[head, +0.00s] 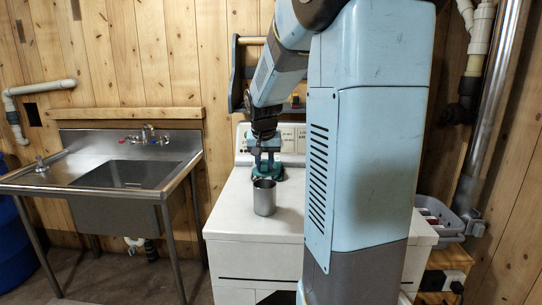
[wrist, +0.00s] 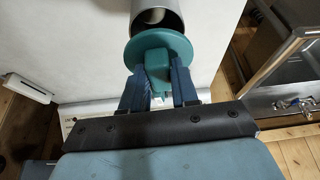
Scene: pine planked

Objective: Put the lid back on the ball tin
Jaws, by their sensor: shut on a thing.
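The ball tin (head: 264,198) is a grey metal cylinder standing upright and open on a white appliance top. In the wrist view, the tin (wrist: 179,14) is at the top edge, with a pale round thing (wrist: 151,16) inside it. My gripper (wrist: 158,78) is shut on the block-shaped knob of the teal round lid (wrist: 130,52). The lid overlaps the tin's near side in the wrist view. In the head view, my gripper (head: 265,160) and the lid are at the tin's far side, near rim height. Whether lid and rim touch I cannot tell.
The white appliance top (head: 235,215) is clear around the tin, with a control panel (head: 292,138) behind. A steel sink (head: 125,172) stands to the left. A grey tray (head: 445,217) is at the right. A wall rack (head: 236,75) hangs behind my arm.

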